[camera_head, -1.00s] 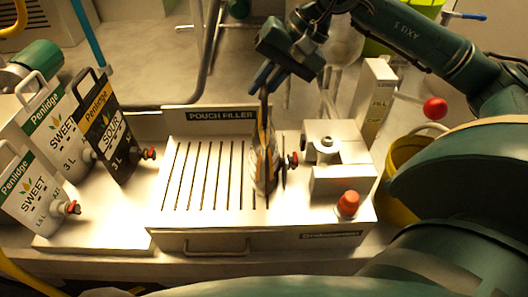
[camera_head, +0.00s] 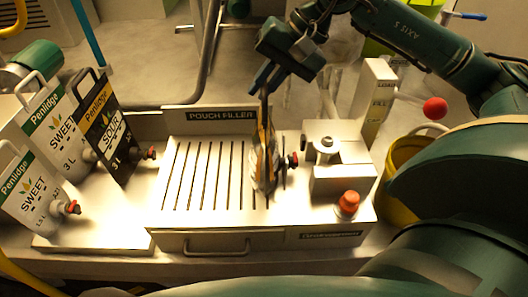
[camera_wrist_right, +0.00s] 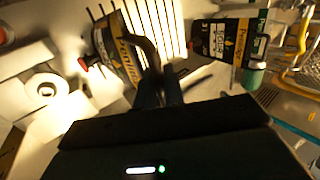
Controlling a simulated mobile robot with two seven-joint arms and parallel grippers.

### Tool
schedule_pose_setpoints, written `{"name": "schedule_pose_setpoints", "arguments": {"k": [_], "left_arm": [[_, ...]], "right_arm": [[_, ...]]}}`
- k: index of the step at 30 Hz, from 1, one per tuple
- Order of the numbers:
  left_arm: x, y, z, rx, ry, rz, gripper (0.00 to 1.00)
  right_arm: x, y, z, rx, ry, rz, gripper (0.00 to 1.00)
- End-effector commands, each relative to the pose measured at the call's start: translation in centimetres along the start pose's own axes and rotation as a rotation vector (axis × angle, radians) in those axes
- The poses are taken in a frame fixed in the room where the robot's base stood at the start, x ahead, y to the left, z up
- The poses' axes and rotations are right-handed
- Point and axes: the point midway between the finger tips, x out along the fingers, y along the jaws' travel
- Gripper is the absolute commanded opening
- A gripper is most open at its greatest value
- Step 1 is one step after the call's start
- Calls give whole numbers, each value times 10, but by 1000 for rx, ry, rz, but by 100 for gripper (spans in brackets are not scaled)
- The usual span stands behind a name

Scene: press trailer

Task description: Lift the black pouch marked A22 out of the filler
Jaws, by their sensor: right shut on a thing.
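A dark pouch with an orange band (camera_head: 263,160) stands edge-on over the slotted deck of the pouch filler (camera_head: 205,180), near the deck's right end. A red-tipped spout points right from it. My right gripper (camera_head: 265,86) is above it, shut on its top. In the right wrist view the pouch (camera_wrist_right: 117,48) shows its "Penlidge" lettering beside the fingers (camera_wrist_right: 165,88). I cannot read an A22 mark, and cannot tell whether the pouch's bottom touches the deck. My left gripper is not in view.
A black "SOUR" pouch (camera_head: 104,130) and two white "SWEET" pouches (camera_head: 58,130) (camera_head: 35,190) stand on the left. Right of the held pouch are a metal filler block (camera_head: 340,178) and a red button (camera_head: 348,201). A yellow bucket (camera_head: 402,170) stands further right.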

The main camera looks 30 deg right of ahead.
Motion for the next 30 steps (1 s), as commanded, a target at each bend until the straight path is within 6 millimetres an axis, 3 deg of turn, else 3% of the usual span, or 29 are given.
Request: {"name": "schedule_pose_setpoints", "arguments": {"k": [16,30], "left_arm": [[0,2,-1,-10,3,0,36],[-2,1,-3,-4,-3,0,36]], "right_arm": [[-14,-12,-2,-5,9,-14,0],[-98,-67,0,-7,8,-17,0]]}}
